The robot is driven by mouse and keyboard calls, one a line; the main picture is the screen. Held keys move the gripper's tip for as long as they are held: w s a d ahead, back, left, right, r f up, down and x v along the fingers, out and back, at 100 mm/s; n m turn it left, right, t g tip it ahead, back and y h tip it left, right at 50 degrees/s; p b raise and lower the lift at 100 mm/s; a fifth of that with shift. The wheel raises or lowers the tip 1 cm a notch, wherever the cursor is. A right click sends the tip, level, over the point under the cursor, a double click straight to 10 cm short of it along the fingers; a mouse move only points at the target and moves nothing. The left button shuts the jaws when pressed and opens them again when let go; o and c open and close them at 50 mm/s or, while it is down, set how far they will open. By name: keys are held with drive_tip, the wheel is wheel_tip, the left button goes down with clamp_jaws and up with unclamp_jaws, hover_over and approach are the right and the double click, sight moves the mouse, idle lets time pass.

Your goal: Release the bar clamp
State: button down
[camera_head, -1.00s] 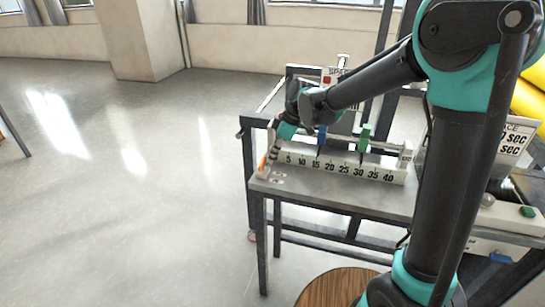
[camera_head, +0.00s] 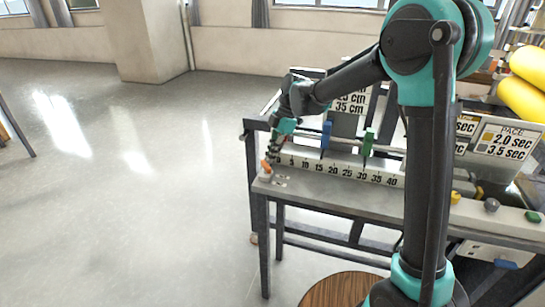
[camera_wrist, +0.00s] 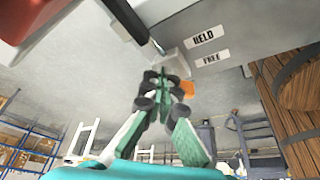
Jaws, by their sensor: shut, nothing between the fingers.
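The bar clamp's orange lever (camera_head: 266,165) is at the left end of the numbered scale in the head view. In the wrist view an orange part (camera_wrist: 187,89) shows just right of my fingertips, partly hidden by them. A HELD label (camera_wrist: 204,39) and a FREE label (camera_wrist: 209,60) lie on the grey bench top beside it. My gripper (camera_head: 272,153) points down at the bench's left end, shut and empty, close to the lever. It also shows in the wrist view (camera_wrist: 163,78). I cannot tell whether it touches the lever.
The scale (camera_head: 340,170) runs along the bench (camera_head: 330,194), with a blue block (camera_head: 326,135) and a green block (camera_head: 368,142) above it. A PACE sign (camera_head: 505,140) and knobs (camera_head: 491,205) stand at right. A round wooden top (camera_head: 340,287) is in front. Floor at left is clear.

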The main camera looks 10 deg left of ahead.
drive_tip(key=shift+s+a, duration=0.15)
drive_tip(key=shift+a, duration=1)
idle(0.5)
